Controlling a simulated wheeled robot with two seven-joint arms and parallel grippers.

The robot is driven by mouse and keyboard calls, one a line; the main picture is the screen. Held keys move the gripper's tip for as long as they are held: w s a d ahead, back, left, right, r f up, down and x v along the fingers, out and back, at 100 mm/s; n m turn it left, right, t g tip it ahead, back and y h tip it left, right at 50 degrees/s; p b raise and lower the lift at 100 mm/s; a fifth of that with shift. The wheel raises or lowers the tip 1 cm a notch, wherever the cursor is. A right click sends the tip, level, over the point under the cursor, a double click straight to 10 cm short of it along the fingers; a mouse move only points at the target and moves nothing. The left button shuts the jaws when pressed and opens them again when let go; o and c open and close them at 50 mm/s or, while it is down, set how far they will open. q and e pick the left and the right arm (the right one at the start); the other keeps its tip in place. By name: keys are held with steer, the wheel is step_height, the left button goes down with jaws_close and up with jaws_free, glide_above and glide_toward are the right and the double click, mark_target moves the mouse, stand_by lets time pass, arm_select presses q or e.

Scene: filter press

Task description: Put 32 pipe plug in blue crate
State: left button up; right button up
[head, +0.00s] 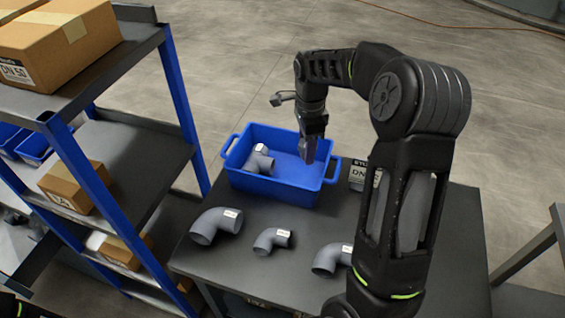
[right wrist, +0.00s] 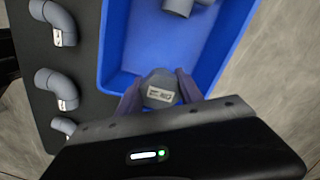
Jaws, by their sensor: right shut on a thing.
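The blue crate (head: 270,186) stands on the dark table. My right gripper (head: 312,150) is over the right part of the crate, pointing down. In the right wrist view its fingers (right wrist: 160,90) are shut on a grey, rounded plug (right wrist: 160,88) with a white label; the number on it is too small to read. The plug is over the crate interior; whether it touches the floor I cannot tell. A grey pipe fitting (head: 259,160) lies in the left part of the crate. My left gripper is not in view.
Several grey elbows lie on the table (head: 443,262) in front of the crate, including a large one (head: 214,226), a small one (head: 271,241) and one at right (head: 328,260). A label sign (head: 359,174) stands right of the crate. A blue-post shelf (head: 128,152) with cardboard boxes is at left.

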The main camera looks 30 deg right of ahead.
steer(key=shift+s+a+r, duration=0.15)
glide_above(304, 181)
step_height(304, 181, down, 6)
steer(key=shift+f+p, duration=0.2)
steer(key=shift+p, duration=0.25)
step_height(304, 181, down, 3)
steer(key=shift+p, duration=0.35)
steer(key=shift+f, duration=0.3)
